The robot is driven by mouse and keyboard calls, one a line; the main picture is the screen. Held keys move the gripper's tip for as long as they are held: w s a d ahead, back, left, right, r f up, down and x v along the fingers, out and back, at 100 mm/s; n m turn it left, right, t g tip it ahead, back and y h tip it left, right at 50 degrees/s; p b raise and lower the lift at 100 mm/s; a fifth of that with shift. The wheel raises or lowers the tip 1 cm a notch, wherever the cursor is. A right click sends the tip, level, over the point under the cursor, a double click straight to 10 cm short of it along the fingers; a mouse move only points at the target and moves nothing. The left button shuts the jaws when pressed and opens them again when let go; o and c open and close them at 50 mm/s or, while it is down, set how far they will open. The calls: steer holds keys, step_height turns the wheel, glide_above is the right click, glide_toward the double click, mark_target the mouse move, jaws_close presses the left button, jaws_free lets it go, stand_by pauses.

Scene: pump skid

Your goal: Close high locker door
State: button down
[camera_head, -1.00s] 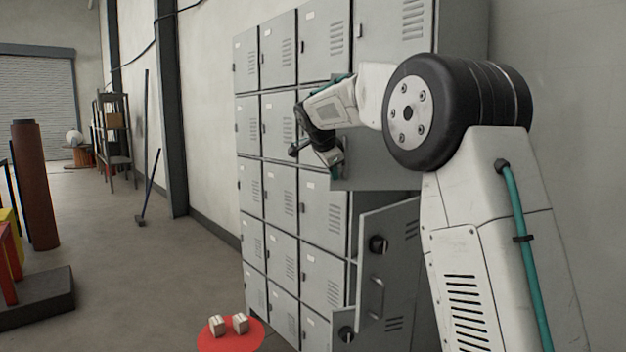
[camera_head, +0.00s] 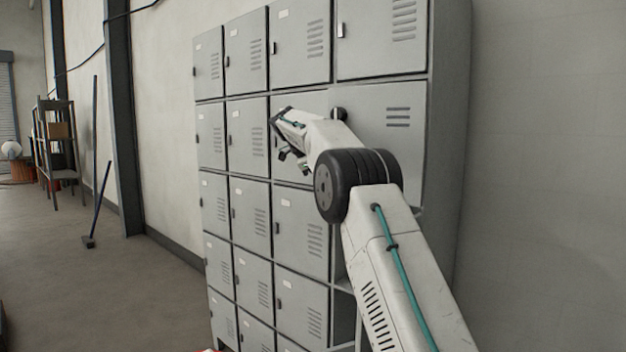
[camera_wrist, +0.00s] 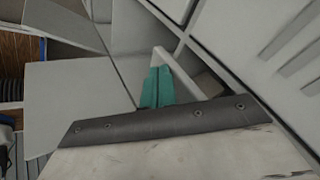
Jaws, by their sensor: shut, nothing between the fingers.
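The high locker door (camera_head: 408,150) is the grey louvred door in the right column, second row from the top, in the head view. It looks nearly flush with the locker front, but my arm covers its left and lower parts, so I cannot tell whether it is fully shut. A dark knob (camera_head: 339,114) shows at its upper left. My gripper (camera_head: 284,155) is in front of the locker face, left of this door. In the wrist view its teal fingers (camera_wrist: 158,88) are together and empty, close to grey panels. I cannot tell whether they touch.
The grey locker bank (camera_head: 450,150) stands against the wall. Below the high door, a lower compartment (camera_head: 343,318) is open and dark, partly behind my arm. A shelf rack (camera_head: 57,145) stands farther back.

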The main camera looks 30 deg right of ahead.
steer(key=shift+w+d, duration=0.2)
steer(key=shift+d, duration=0.3)
steer(key=shift+a, duration=0.1)
